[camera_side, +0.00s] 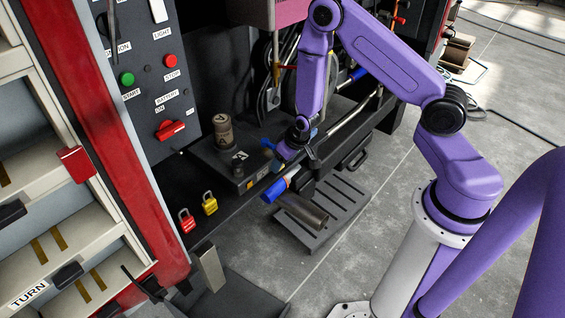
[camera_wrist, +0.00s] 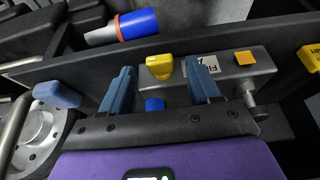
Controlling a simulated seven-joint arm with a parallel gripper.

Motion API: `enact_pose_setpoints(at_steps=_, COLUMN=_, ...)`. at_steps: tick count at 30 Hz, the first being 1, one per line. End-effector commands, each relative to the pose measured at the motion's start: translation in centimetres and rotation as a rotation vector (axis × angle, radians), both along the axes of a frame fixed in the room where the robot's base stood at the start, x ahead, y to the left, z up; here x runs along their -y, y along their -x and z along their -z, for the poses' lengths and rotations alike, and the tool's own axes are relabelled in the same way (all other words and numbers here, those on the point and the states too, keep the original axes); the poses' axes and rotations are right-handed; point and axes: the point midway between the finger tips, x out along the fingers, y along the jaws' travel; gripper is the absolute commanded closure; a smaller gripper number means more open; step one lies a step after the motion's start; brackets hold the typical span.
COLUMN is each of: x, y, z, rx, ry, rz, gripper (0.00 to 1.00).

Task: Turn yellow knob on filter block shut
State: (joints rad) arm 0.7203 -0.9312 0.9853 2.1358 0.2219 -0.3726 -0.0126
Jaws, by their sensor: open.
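In the wrist view, the yellow knob (camera_wrist: 159,67) sits on the grey filter block (camera_wrist: 262,66), which carries a white label and an orange square. My gripper (camera_wrist: 163,70) is open, with one blue finger on each side of the knob. I cannot tell whether either finger touches it. The knob's lower part and stem are hard to make out, and a small blue part (camera_wrist: 155,104) shows below it. In the side view, my gripper (camera_side: 283,157) is low at the bench's front edge, and the knob is not clearly seen there.
A blue-and-orange cylinder (camera_wrist: 137,23) lies beyond the dark rail, close to the fingers. A blue handle (camera_wrist: 57,95) on a round flange is left of the gripper. In the side view, red (camera_side: 187,221) and yellow (camera_side: 210,205) padlocks hang left; a slatted step (camera_side: 340,205) stands below.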

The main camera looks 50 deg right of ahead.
Motion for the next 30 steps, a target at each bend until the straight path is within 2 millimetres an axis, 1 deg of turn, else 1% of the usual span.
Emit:
enact_pose_setpoints(at_steps=1, x=0.03, y=-0.13, z=0.48, rx=-0.001, ry=0.000, rz=0.000, gripper=0.38)
enact_pose_setpoints(at_steps=6, x=0.03, y=-0.47, z=1.29, rx=0.000, ry=0.000, rz=0.001, gripper=0.38)
enact_pose_setpoints(at_steps=16, x=0.02, y=-0.58, z=1.42, rx=0.001, ry=0.000, rz=0.001, gripper=0.38)
enact_pose_setpoints(at_steps=17, x=0.01, y=-0.57, z=1.41, rx=0.001, ry=0.000, rz=0.001, gripper=0.48)
enact_pose_setpoints(at_steps=18, x=0.02, y=-0.56, z=1.41, rx=0.000, ry=0.000, rz=0.001, gripper=0.61)
enact_pose_setpoints(at_steps=20, x=0.01, y=-0.56, z=1.41, rx=0.000, ry=0.000, rz=0.001, gripper=0.81)
enact_pose_setpoints(at_steps=21, x=0.02, y=-0.56, z=1.41, rx=0.000, ry=0.000, rz=0.001, gripper=0.94)
enact_pose_setpoints(at_steps=30, x=-0.10, y=-0.54, z=1.40, rx=-0.001, ry=0.012, rz=0.001, gripper=0.94)
